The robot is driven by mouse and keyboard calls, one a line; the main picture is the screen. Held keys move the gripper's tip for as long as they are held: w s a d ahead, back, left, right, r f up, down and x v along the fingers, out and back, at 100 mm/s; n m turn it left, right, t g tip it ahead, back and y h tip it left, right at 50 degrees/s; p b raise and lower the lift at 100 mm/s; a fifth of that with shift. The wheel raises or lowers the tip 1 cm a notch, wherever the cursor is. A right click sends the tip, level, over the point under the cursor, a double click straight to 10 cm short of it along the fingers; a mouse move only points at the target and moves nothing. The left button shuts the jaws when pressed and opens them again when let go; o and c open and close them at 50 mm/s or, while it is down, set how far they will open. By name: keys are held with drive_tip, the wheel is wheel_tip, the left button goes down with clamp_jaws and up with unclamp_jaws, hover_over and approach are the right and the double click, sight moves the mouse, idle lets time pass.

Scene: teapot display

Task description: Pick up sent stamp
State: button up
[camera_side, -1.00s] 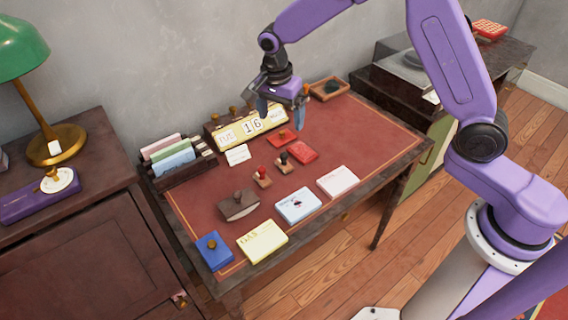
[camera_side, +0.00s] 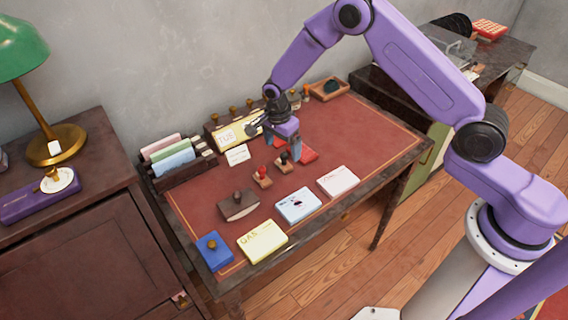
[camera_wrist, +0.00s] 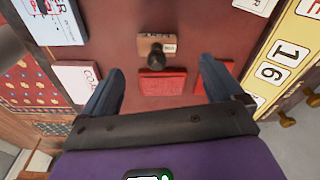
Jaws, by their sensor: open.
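Two wooden stamps stand upright on the red desktop in the side view, a red-handled stamp (camera_side: 263,178) and a black-handled stamp (camera_side: 284,164). I cannot read which one is the sent stamp. The wrist view shows the black-handled stamp (camera_wrist: 157,57) from above, with small unreadable lettering on its base. My gripper (camera_side: 285,145) is open and empty above and just behind the black-handled stamp. In the wrist view, the spread fingers of my gripper (camera_wrist: 161,66) point toward it, one on either side. The red-handled stamp is not in the wrist view.
Red pads (camera_wrist: 163,83) lie just behind the black-handled stamp, partly hidden by my gripper in the side view. A calendar (camera_side: 228,134) stands behind. Card stacks (camera_side: 298,205) and a brown blotter (camera_side: 239,205) lie in front. The desktop's right side (camera_side: 370,140) is clear.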

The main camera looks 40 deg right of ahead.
sight(284, 153)
drive_tip(key=shift+s+d+f, duration=0.1)
drive_tip(key=shift+d+f, duration=0.05)
drive_tip(key=shift+f, duration=1.35)
drive_tip(key=shift+d+f, duration=0.15)
drive_tip(key=shift+f, duration=1.3)
drive_tip(key=c, duration=1.1)
